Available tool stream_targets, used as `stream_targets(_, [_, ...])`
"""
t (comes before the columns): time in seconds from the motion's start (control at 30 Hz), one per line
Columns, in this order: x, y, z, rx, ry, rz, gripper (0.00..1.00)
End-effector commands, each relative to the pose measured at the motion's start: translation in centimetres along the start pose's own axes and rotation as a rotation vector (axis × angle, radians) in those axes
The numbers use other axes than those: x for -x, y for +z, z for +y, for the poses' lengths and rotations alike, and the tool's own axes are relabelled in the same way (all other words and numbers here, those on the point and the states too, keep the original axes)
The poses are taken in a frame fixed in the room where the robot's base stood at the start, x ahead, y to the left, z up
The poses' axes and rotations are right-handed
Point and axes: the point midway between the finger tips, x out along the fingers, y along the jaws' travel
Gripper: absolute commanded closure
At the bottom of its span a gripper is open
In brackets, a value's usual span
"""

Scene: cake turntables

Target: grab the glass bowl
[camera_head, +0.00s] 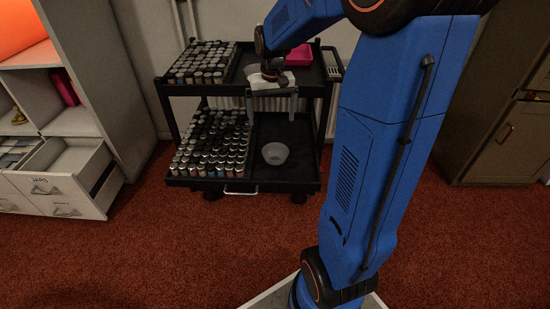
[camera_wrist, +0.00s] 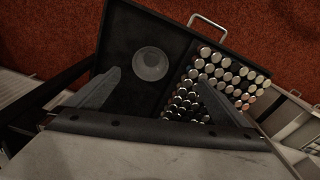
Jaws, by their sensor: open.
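The glass bowl (camera_head: 275,153) is a small, round, clear bowl standing upright on the right part of the cart's lower shelf. It also shows in the wrist view (camera_wrist: 150,63), on the dark bare part of the tray. My gripper (camera_head: 271,103) is above it, at about the height of the cart's upper shelf at its front edge. In the wrist view my gripper's (camera_wrist: 165,85) two fingers are spread wide apart, with nothing between them. The bowl appears beyond the fingertips, nearer the left finger, and is not touched.
The black cart's lower shelf (camera_head: 290,180) holds many small jars (camera_head: 210,143) left of the bowl. More jars (camera_head: 199,63) and a pink box (camera_head: 299,56) are on the upper shelf. A white cabinet with an open drawer (camera_head: 78,168) stands left. Red carpet in front is clear.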

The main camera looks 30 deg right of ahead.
Motion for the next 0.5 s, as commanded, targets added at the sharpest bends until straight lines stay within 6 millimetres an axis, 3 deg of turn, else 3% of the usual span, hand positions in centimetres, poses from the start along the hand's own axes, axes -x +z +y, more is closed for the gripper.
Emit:
stream_targets(0.2, [-3.4, -3.9, 1.6, -0.049, 0.007, -0.051, 0.00])
stream_targets(0.5, [-5.8, -5.1, 2.2, -0.068, 0.009, -0.070, 0.00])
